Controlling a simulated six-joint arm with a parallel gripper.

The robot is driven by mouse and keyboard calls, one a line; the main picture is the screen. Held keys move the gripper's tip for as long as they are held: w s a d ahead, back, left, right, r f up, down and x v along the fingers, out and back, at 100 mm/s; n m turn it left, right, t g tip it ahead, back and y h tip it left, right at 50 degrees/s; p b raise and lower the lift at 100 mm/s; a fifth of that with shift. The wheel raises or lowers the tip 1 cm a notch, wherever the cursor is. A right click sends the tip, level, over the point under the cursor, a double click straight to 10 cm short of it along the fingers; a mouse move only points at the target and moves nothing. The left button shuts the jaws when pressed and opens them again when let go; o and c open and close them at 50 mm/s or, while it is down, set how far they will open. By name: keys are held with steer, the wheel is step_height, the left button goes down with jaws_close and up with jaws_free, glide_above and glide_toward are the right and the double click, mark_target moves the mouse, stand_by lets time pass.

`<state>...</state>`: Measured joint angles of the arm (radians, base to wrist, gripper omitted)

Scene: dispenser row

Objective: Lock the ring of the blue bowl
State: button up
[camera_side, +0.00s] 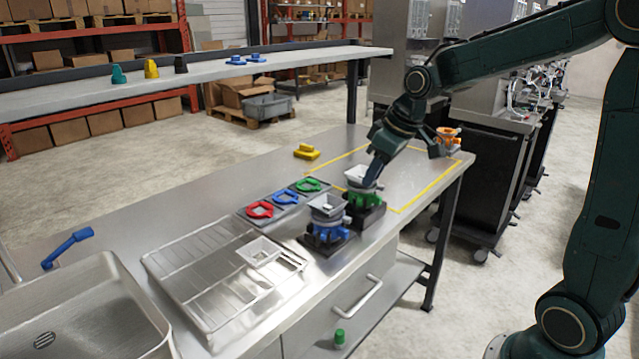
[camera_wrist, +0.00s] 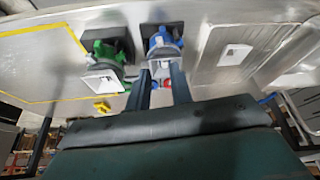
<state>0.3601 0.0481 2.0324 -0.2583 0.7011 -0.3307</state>
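The blue bowl (camera_side: 325,226) stands on a black base near the front edge of the steel table, with a white square hopper on top. It also shows at the top of the wrist view (camera_wrist: 163,42). Whether its ring is locked cannot be told. My gripper (camera_wrist: 161,70) is open, its two dark fingers apart, pointing toward the blue bowl; nothing shows held between them. In the side view my gripper (camera_side: 372,178) is beside the green bowl (camera_side: 362,197), and its fingertips are hard to make out there. A blue ring-shaped piece (camera_side: 285,198) lies on a dark mat.
Red (camera_side: 260,210) and green (camera_side: 308,185) ring-shaped pieces lie beside the blue one. A wire rack (camera_side: 195,275) with a white tray (camera_side: 259,252) and a sink (camera_side: 85,310) are left. A yellow part (camera_side: 306,152) and an orange bowl (camera_side: 447,138) stand farther back.

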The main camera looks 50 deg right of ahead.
steer(key=shift+v, duration=0.9)
steer(key=s+a+m, duration=0.1)
steer(key=s+a, duration=0.3)
steer(key=s, duration=0.6)
steer(key=s+a+r+m+t, duration=0.1)
steer(key=s+a, duration=0.4)
steer(key=s, duration=0.5)
steer(key=shift+s+r+h, duration=0.2)
steer(key=shift+s+h, duration=0.15)
steer(key=shift+h, duration=0.05)
